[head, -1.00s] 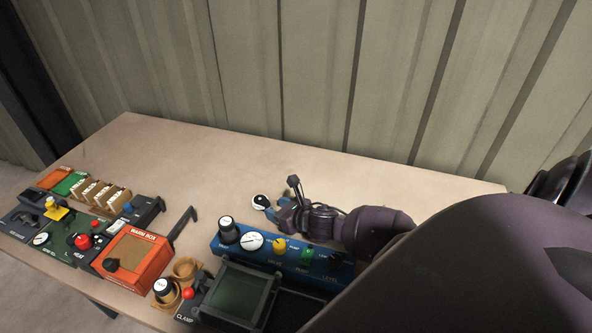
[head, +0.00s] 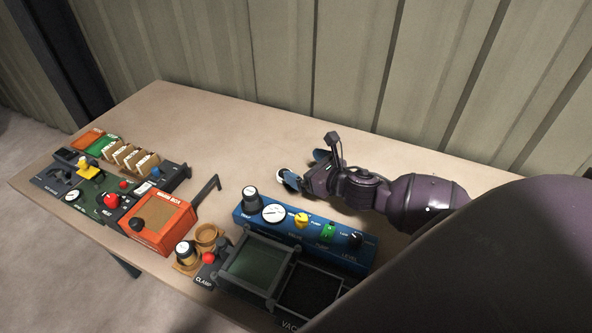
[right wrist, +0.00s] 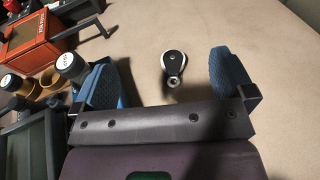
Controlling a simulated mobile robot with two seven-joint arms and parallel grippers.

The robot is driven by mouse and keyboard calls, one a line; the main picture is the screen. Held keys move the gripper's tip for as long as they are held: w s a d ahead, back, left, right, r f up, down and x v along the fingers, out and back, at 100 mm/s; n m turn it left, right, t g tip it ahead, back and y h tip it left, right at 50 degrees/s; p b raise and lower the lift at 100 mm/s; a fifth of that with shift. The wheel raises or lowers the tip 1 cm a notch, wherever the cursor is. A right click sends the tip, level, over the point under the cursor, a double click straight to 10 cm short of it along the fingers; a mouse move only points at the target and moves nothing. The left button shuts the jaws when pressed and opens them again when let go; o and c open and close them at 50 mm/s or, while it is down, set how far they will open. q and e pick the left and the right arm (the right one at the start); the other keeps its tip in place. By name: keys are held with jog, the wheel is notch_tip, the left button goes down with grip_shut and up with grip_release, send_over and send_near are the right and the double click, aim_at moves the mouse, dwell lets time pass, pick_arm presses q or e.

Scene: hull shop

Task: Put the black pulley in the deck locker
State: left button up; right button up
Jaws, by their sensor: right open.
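The black pulley (right wrist: 174,65), with a pale rim and a small metal eye, lies on the bench top in the right wrist view. In the head view the pulley (head: 283,174) is partly hidden by a blue finger. My right gripper (head: 305,168) is open and low over the bench, behind the blue panel. In the right wrist view its two blue fingers (right wrist: 165,75) stand apart on either side of the pulley, with gaps to both. I cannot make out a deck locker in either view. My left gripper is not in view.
The blue panel (head: 287,238) with knobs stands in front of the right gripper. An orange warm box (head: 165,222), a clamp unit (head: 207,257) and a dark-framed tray (head: 310,290) line the front edge. The bench top (head: 220,125) behind them is clear up to the ribbed wall.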

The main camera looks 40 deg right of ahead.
jog(key=w+a+r+n+g+y+b, duration=0.55)
jog(key=w+a+r+n+y, duration=0.7)
jog(key=n, duration=0.45)
jog(key=s+d+f+g+h, duration=0.1)
jog(key=d+f+g+h, duration=0.2)
jog(key=d+f+h, duration=0.1)
jog(key=s+d+f+g+h+b, duration=0.1)
jog(key=s+d+f+g+h, duration=0.1)
jog(key=f+h, duration=0.4)
jog(key=s+d+f+g+h+b, duration=0.1)
jog(key=d+f+g+h, duration=0.3)
jog(key=d+f+h, duration=0.1)
jog(key=shift+s+d+f+g, duration=0.15)
jog(key=shift+s+d+f, duration=0.05)
jog(key=shift+d+f, duration=0.25)
jog(key=shift+s+d+f+g, duration=0.1)
jog(key=shift+s+d+f, duration=0.05)
jog(key=shift+d+f, duration=0.3)
jog(key=shift+a+f, duration=0.15)
jog(key=shift+f, duration=0.6)
jog(key=f, duration=0.4)
jog(key=shift+w+a+f, duration=0.1)
jog(key=shift+w+f, duration=0.05)
jog(key=shift+w, duration=0.05)
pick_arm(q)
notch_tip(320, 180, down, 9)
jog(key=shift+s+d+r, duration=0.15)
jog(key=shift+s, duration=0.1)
